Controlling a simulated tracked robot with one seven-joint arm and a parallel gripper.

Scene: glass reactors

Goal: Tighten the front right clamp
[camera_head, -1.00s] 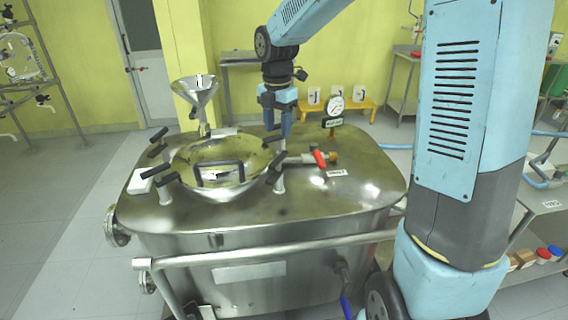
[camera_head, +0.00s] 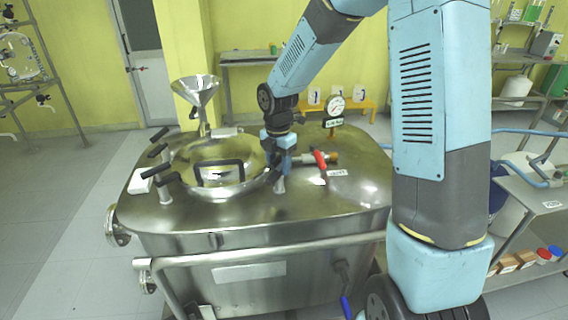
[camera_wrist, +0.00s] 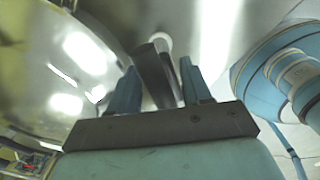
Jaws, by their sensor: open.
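The round hatch lid (camera_head: 190,182) with a black handle sits on top of the steel reactor (camera_head: 310,203). The front right clamp (camera_head: 279,186) stands at the lid's right edge; its metal post shows, and its black handle is mostly hidden behind my gripper in the head view. My gripper (camera_head: 284,163) points down at this clamp. In the wrist view, the clamp's dark handle (camera_wrist: 155,72) lies between the two fingers of my gripper (camera_wrist: 160,85). The fingers are open, with a gap visible beside the handle; contact on the other side is unclear.
Several other clamps with black handles (camera_head: 155,173) stand along the lid's left side. A steel funnel (camera_head: 196,90) rises behind the lid. A red-handled valve (camera_head: 320,160) and a pressure gauge (camera_head: 335,106) stand right of my gripper. A rail (camera_head: 260,252) crosses the reactor's front.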

